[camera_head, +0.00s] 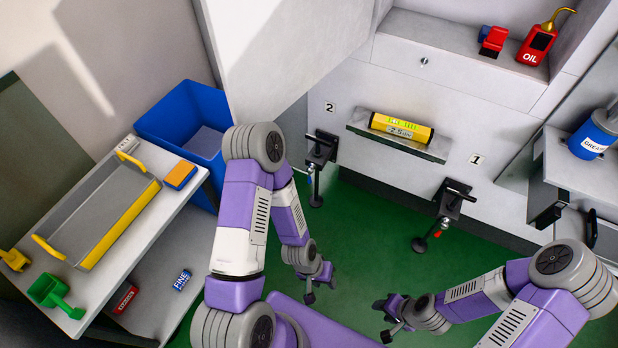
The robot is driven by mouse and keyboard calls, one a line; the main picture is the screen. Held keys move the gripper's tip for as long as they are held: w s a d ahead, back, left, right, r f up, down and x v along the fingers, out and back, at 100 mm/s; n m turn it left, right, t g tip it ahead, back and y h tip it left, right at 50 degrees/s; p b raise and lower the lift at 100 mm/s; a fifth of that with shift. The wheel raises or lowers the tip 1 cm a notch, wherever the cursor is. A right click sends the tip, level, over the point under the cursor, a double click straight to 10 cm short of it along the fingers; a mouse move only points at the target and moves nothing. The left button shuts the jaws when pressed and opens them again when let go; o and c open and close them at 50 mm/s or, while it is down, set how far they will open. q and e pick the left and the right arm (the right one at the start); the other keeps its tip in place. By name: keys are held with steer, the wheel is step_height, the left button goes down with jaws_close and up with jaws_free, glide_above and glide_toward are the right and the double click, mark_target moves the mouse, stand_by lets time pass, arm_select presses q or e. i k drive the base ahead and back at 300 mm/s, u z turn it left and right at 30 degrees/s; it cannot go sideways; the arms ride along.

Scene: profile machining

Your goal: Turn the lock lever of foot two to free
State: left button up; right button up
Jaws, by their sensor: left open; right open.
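Foot two (316,174) is a black levelling foot on the grey machine front, below the label "2" (330,107). A black lever part shows at its top; a small light-coloured part sits lower on its stem. I cannot tell the lever's setting. Foot one (436,215), below the label "1" (477,159), has a black handle and a red part on its stem. My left gripper (322,292) is open and empty, low over the green floor and apart from foot two. My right gripper (380,320) is open and empty, further right and below foot one.
A yellow level (401,128) lies on a ledge between the feet. A bench (150,220) with a yellow-edged tray (120,229) and a blue bin (165,125) stand left. A raised grey panel (285,50) hangs near my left arm. Green floor (375,240) between the feet is clear.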

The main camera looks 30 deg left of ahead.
mark_target(312, 167)
steer(key=z, duration=0.05)
steer(key=k, duration=0.45)
steer(key=u, duration=1.35)
steer(key=i, duration=1.45)
steer(key=z, duration=0.05)
